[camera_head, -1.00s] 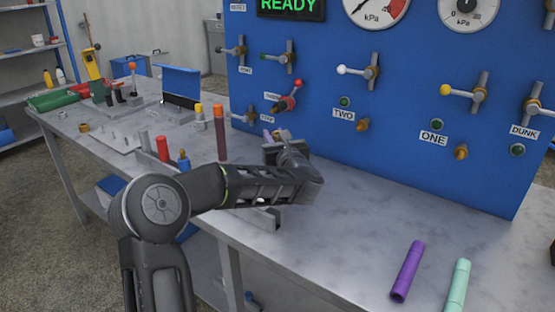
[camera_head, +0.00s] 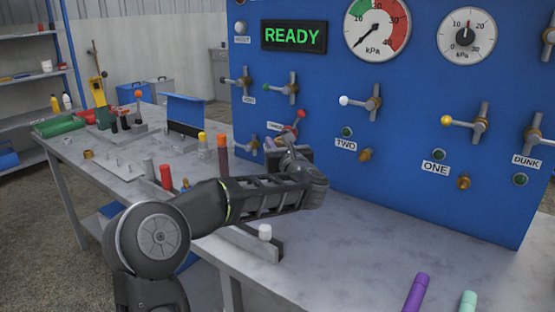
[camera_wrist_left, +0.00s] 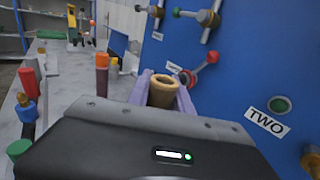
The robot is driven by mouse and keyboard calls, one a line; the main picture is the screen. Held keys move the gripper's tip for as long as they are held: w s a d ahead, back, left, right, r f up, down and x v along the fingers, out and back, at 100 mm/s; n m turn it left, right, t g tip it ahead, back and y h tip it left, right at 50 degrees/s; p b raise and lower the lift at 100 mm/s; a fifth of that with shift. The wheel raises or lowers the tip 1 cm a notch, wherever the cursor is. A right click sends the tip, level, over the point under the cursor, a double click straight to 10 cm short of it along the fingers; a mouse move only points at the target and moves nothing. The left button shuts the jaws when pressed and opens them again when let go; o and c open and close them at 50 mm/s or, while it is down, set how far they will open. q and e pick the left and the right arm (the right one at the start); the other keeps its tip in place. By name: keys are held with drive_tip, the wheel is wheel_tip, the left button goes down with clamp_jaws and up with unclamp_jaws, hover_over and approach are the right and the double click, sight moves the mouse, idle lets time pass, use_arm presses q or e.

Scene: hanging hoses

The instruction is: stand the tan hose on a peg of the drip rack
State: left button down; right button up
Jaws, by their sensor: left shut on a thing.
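The tan hose (camera_wrist_left: 162,95) shows its round open end between the lavender fingers of my left gripper (camera_wrist_left: 164,92) in the left wrist view. The fingers are shut on it. In the head view my left gripper (camera_head: 290,152) is in front of the blue panel, over the bench, and its own body hides most of the hose. My right gripper is not in view.
An orange-topped hose (camera_head: 222,152) and a red hose (camera_head: 166,177) stand between the gripper and the plate. A red-handled valve (camera_wrist_left: 204,70) on the blue panel (camera_head: 300,80) is close by.

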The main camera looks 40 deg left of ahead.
use_arm(q)
drive_tip(key=shift+r, duration=1.55)
